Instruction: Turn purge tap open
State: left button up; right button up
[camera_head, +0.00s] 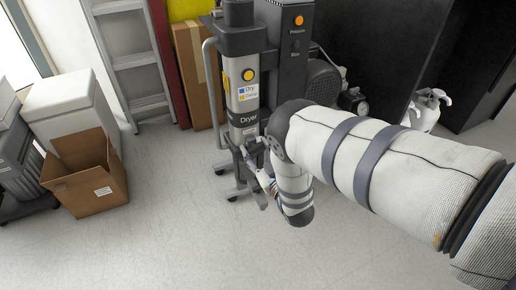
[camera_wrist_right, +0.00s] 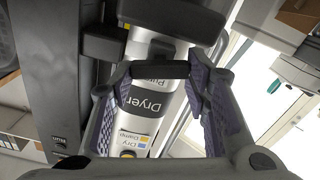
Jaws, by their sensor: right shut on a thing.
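The dryer (camera_head: 244,92) is a grey upright column with a "Dryer" label and a yellow round indicator, left of my right arm in the head view. It fills the middle of the right wrist view (camera_wrist_right: 148,105). The purge tap (camera_wrist_right: 160,70) shows there as a black bar across the column, beside a partly covered label starting "Pu". My right gripper (camera_wrist_right: 160,78) is shut on the tap, one finger at each end of the bar. In the head view my right gripper (camera_head: 254,164) is at the lower dryer; the tap cannot be made out there. My left gripper is out of view.
A dark unit with an orange knob (camera_head: 299,20) stands right beside the dryer. An open cardboard box (camera_head: 88,180) and a white bin (camera_head: 70,105) stand at left. A ladder (camera_head: 134,62) leans at the back. The floor (camera_head: 170,235) in front is clear.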

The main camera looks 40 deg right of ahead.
jog(key=n, duration=0.3)
jog(key=shift+a+n+p, duration=0.1)
jog(key=shift+n+p, duration=0.2)
jog(key=shift+n, duration=0.1)
jog(key=n, duration=0.3)
jog(key=shift+f+n, duration=0.15)
jog(key=shift+n, duration=0.15)
jog(key=n, duration=0.4)
jog(key=shift+a+f, duration=0.1)
jog(key=shift+n, duration=1.6)
jog(key=o, duration=1.2)
jog(key=shift+c, duration=0.2)
